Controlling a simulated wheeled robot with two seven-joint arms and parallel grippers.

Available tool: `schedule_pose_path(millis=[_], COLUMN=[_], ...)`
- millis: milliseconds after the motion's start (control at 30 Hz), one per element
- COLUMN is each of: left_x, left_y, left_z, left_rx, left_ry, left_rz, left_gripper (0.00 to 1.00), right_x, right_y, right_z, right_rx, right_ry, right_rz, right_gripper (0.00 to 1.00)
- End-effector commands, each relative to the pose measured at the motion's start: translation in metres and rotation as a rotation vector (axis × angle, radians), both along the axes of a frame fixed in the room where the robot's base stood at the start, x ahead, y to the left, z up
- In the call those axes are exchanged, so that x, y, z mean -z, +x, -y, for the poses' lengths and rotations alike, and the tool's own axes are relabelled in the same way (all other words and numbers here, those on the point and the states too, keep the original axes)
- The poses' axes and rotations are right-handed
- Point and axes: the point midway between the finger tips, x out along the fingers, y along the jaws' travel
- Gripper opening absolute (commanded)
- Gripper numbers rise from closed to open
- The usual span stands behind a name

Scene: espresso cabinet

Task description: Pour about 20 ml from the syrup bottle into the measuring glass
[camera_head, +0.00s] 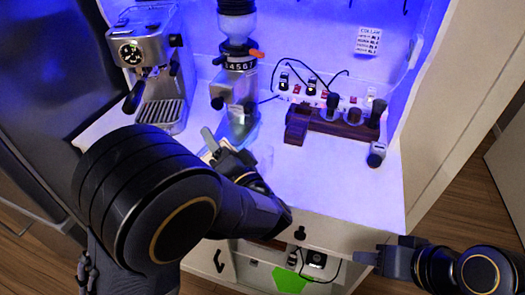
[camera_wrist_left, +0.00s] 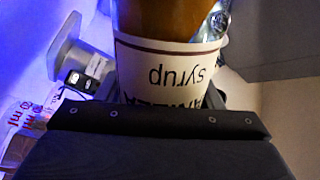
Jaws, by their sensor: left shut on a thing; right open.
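The syrup bottle (camera_wrist_left: 170,60) fills the top middle of the left wrist view, with a white label reading "syrup" upside down and amber above it. My left gripper (camera_head: 222,150) is shut on it; in the head view the arm hides most of what it holds. A pale thing with red marks and "ml" lettering, probably the measuring glass (camera_wrist_left: 22,118), shows at the left edge of the left wrist view, apart from the bottle. I cannot make out the glass in the head view. My right gripper (camera_head: 372,258) is open and empty, beyond the counter's front edge.
An espresso machine (camera_head: 150,65) stands at the back left, with a grinder (camera_head: 238,60) beside it. A wooden rack (camera_head: 335,122) with tools stands at the back right, near a small grey-white object (camera_head: 376,155). The counter's right front (camera_head: 350,190) is clear.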

Motion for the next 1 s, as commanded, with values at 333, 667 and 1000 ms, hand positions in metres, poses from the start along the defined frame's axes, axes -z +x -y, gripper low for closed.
schedule_pose_path(millis=[333,667,1000], left_x=[0.006,0.01,0.016], left_y=[0.0,-0.001,-0.001], left_z=[-0.001,-0.001,-0.002], left_rx=[0.0,0.0,0.0], left_ry=[0.02,0.037,0.055], left_rz=[-0.009,-0.017,-0.027], left_gripper=[0.29,0.29,0.29], right_x=[0.004,0.008,0.011], right_y=[0.0,0.0,0.0], right_z=[0.0,0.0,0.0], right_rx=[0.0,0.0,0.0], right_ry=[0.0,0.0,0.0], right_rz=[0.0,0.0,0.0], right_gripper=[0.42,0.42,0.42])
